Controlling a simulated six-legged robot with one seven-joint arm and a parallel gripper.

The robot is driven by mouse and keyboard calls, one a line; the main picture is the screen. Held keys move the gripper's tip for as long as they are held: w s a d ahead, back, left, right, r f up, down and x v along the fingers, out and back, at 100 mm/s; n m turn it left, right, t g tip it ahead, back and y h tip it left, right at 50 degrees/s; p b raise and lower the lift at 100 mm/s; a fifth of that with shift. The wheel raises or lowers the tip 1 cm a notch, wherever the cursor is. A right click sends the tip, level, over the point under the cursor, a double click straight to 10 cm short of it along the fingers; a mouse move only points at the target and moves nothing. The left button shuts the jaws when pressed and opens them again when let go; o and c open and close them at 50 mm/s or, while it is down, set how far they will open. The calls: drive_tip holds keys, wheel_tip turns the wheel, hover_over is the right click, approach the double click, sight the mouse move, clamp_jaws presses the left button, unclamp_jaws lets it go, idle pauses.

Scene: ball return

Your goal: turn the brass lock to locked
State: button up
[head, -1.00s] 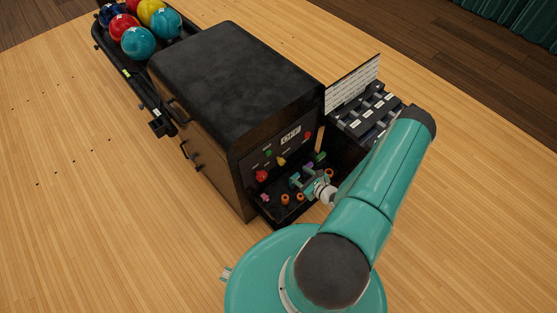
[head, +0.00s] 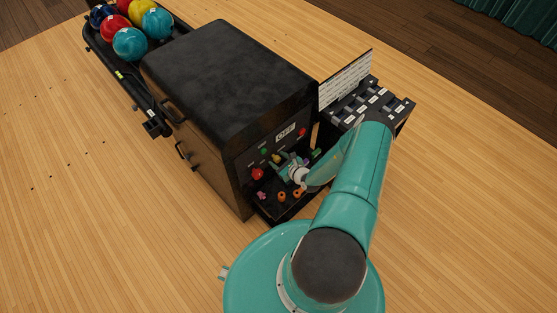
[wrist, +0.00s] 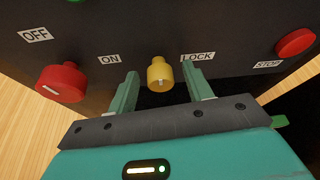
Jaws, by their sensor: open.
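The brass lock (wrist: 160,74) is a yellow knob on the dark panel, between the labels ON and LOCK in the wrist view. A small pale mark shows on its lower face; I cannot tell its exact setting. In the head view the lock (head: 276,158) is small, just beside my gripper. My gripper (wrist: 160,82) is open, with one teal finger on each side of the lock. The fingers look apart from it, and nothing is held. In the head view my gripper (head: 286,166) is at the machine's front panel.
A red knob (wrist: 62,82) sits left of the lock, under the OFF label. A red STOP button (wrist: 296,42) is at the right. A shelf with several small orange and pink parts (head: 281,196) juts out below the panel. A dark rack (head: 372,100) stands right of the machine.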

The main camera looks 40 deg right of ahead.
drive_tip(key=shift+w, duration=0.2)
drive_tip(key=c, duration=1)
